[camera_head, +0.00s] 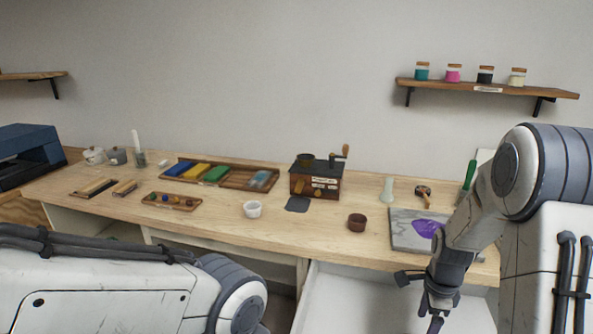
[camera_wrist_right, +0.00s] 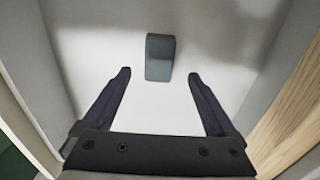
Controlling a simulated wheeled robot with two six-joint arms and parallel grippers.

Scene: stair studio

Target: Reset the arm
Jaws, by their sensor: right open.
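My right arm comes in from the right in the head view, and its gripper (camera_head: 435,318) points down over an open white drawer (camera_head: 345,300). In the right wrist view the two dark fingers of the gripper (camera_wrist_right: 159,74) are spread apart with nothing between them. A dark grey-blue block (camera_wrist_right: 159,57) lies on the white drawer floor beyond the fingertips, apart from them. My left arm crosses the lower left of the head view; its gripper is out of the picture.
The wooden bench (camera_head: 320,235) holds a coffee-grinder-like box (camera_head: 316,180), a tray of coloured blocks (camera_head: 235,180), a white cup (camera_head: 252,209), a brown cup (camera_head: 357,221) and a grey slab (camera_head: 405,232) with a purple piece (camera_head: 427,229). A shelf (camera_head: 450,87) with jars hangs above.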

